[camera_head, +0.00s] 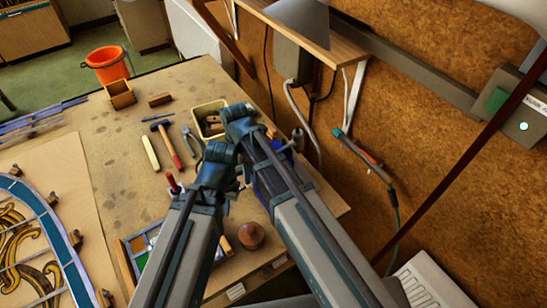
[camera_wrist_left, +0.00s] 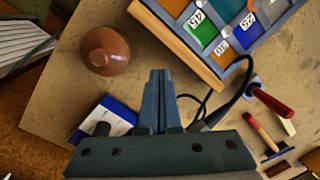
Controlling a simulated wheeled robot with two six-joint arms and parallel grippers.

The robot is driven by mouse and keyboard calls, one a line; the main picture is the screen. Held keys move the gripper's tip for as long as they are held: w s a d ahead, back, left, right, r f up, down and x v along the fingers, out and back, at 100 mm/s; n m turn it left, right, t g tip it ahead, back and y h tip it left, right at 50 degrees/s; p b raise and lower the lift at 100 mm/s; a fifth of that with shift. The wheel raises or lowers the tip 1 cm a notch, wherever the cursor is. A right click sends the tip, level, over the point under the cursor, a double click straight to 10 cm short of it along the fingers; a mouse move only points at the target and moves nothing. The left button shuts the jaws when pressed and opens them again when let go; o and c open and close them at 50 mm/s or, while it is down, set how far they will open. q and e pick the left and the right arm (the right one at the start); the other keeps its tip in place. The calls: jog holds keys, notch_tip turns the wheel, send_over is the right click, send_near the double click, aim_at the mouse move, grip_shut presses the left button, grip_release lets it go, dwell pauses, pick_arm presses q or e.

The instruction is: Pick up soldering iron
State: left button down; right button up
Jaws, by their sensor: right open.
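A red handle with a dark end, probably the soldering iron's (camera_wrist_left: 273,103), lies right of my left gripper in the left wrist view, near a black cable. A red handle (camera_head: 173,183) also shows just left of my left gripper in the head view; I cannot tell whether it is the same one. My left gripper (camera_wrist_left: 159,75) has its fingers together with nothing visible between them. In the head view its wrist is low over the bench and the fingertips are hidden. My right gripper (camera_head: 240,118) is open near the yellowish tray, its fingers poorly seen.
A hammer (camera_head: 172,143), pliers (camera_head: 192,140) and a yellowish tray (camera_head: 200,112) lie beyond. The leaded panel (camera_head: 62,242) is left.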

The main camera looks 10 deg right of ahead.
grip_shut()
jog(key=shift+r, duration=0.15)
dwell(0.4)
